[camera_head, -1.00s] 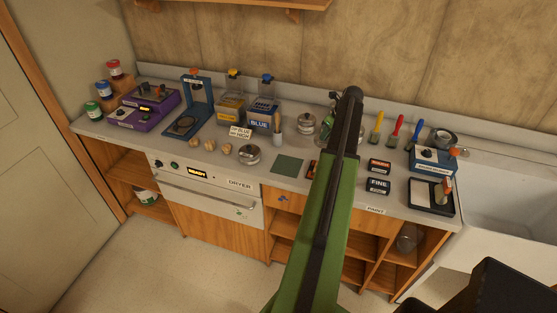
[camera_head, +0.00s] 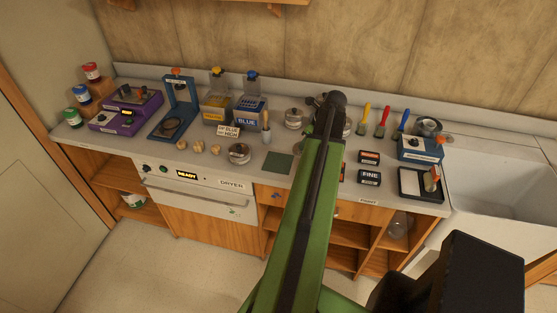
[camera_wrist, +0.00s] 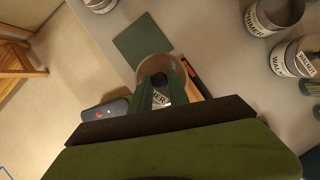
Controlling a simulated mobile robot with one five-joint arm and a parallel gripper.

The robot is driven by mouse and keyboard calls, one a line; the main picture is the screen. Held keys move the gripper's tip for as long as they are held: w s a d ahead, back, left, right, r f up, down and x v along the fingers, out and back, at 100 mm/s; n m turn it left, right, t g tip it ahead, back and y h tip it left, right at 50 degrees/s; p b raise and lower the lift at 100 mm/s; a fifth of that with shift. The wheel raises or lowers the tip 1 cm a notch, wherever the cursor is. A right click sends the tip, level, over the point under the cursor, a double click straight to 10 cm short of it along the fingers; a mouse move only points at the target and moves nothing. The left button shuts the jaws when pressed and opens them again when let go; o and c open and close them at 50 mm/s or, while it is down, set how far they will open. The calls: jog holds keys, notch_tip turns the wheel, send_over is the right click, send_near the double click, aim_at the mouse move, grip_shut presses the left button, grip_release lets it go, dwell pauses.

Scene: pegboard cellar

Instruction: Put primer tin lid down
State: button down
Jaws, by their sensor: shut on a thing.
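My gripper (camera_wrist: 163,85) is shut on the primer tin lid (camera_wrist: 153,66), a pale round disc with a dark knob in the wrist view. A white label with the letters "MER" shows between the fingers. The lid is over the grey counter, next to a corner of the dark green square mat (camera_wrist: 138,36); I cannot tell its height. In the head view my green arm hides the gripper and lid, and the mat (camera_head: 278,163) lies left of the arm.
A tin marked WALNUT (camera_wrist: 292,60) and an open tin (camera_wrist: 275,14) stand to the right in the wrist view. A small metal tin (camera_head: 239,154) stands left of the mat. Black boxes (camera_head: 369,177) and a tray (camera_head: 408,185) are right of my arm; the sink (camera_head: 495,190) is beyond.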

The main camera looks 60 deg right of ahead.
jog(key=a, duration=0.1)
jog(key=s+a, duration=0.1)
jog(key=a, duration=0.1)
jog(key=shift+s+r, duration=0.3)
jog(key=w+f+b, duration=0.2)
jog(key=w, duration=0.1)
jog(key=w+f+b, duration=0.2)
jog(key=w, duration=0.2)
jog(key=w+f+b, duration=0.3)
jog(key=w, duration=0.1)
jog(key=shift+w+d+f, duration=0.1)
jog(key=shift+w+d, duration=0.1)
jog(key=shift+d, duration=0.05)
jog(key=shift+w, duration=0.15)
notch_tip(320, 180, down, 4)
jog(key=b, duration=0.4)
jog(key=shift+f, duration=0.15)
jog(key=shift+r, duration=0.25)
jog(key=shift+f, duration=0.2)
jog(key=c, duration=1.3)
grip_release()
jog(key=shift+o, duration=0.2)
jog(key=shift+r, duration=0.1)
